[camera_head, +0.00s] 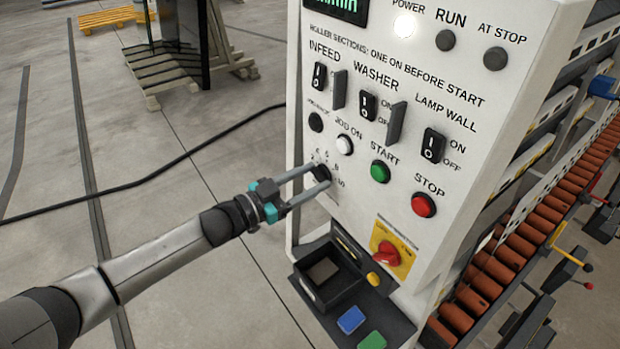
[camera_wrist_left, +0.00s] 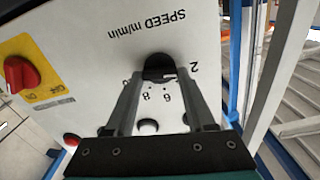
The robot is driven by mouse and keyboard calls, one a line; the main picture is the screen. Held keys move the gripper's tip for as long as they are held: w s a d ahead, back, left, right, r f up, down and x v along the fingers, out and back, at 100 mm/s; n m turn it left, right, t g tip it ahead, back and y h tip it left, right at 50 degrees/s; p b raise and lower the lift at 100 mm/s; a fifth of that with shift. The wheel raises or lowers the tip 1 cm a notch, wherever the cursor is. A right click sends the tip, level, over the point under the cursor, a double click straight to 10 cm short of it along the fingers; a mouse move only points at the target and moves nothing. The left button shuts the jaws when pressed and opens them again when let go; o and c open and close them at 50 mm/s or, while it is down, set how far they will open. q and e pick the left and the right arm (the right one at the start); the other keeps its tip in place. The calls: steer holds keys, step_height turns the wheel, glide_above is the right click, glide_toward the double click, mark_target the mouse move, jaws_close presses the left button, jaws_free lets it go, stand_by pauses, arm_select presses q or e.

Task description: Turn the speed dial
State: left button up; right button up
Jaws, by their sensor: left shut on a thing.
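The black speed dial (camera_head: 321,173) is on the white control panel (camera_head: 375,185), low on its left side, with printed numbers around it. My left gripper (camera_head: 318,179) reaches it from the left, with its two long grey fingers on either side of the knob. In the left wrist view, the dial (camera_wrist_left: 158,66) sits between the fingertips of my left gripper (camera_wrist_left: 160,76), under the "SPEED m/min" label. The gripper is shut on the dial. Fingers hide parts of the scale, and I cannot read the exact setting. My right gripper is not in view.
A red rotary switch (camera_head: 386,252) on yellow is below right. A black tray (camera_head: 327,279) projects below. A cable (camera_head: 150,178) crosses the floor.

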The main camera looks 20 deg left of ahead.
arm_select(q)
jaws_close()
steer(key=shift+m, duration=0.3)
steer(key=m, duration=0.3)
steer(key=shift+m, duration=0.3)
steer(key=m+b, duration=0.1)
steer(key=m, duration=0.2)
steer(key=shift+s+d+f+m, duration=0.1)
steer(key=shift+m, duration=0.2)
steer(key=m+b, duration=0.1)
steer(key=m, duration=0.2)
steer(key=shift+m, duration=0.3)
steer(key=shift+f+m+b, duration=0.1)
steer(key=shift+m+b, duration=0.65)
steer(key=shift+m, duration=1.45)
